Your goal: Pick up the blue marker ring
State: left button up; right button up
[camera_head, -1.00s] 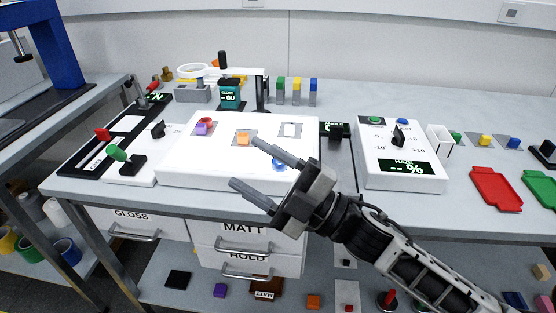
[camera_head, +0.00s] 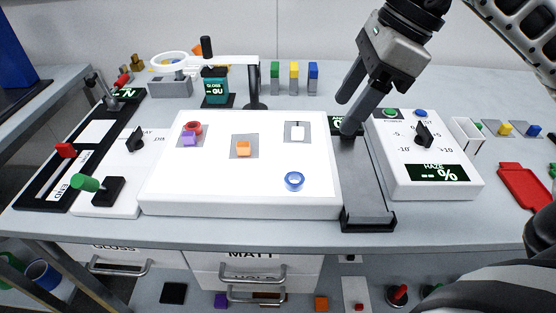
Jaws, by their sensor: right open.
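The blue marker ring (camera_head: 294,181) lies flat on the front right part of the white lit panel (camera_head: 215,192). Nothing covers it. My right gripper (camera_head: 347,114) comes in from the top right, with its fingers apart and nothing between them. Its fingertips appear over the panel's right edge and the angle unit, behind and to the right of the ring, apart from it. My left gripper is not in view.
A red ring (camera_head: 193,128), a purple block (camera_head: 188,140) and an orange block (camera_head: 243,148) are on the panel. A grey channel (camera_head: 368,190) and the haze box (camera_head: 432,155) stand to its right. The panel around the blue ring is clear.

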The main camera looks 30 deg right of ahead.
send_over(297, 178)
jog(key=s+d, duration=0.2)
notch_tip(297, 178, down, 9)
jog(key=shift+s+d+f, duration=0.1)
jog(key=shift+d+f, duration=0.05)
jog(key=shift+w+x, duration=0.15)
jog(key=shift+x, duration=1.2)
jog(key=shift+w+x, duration=0.15)
jog(key=shift+x, duration=1.2)
jog(key=c, duration=1.1)
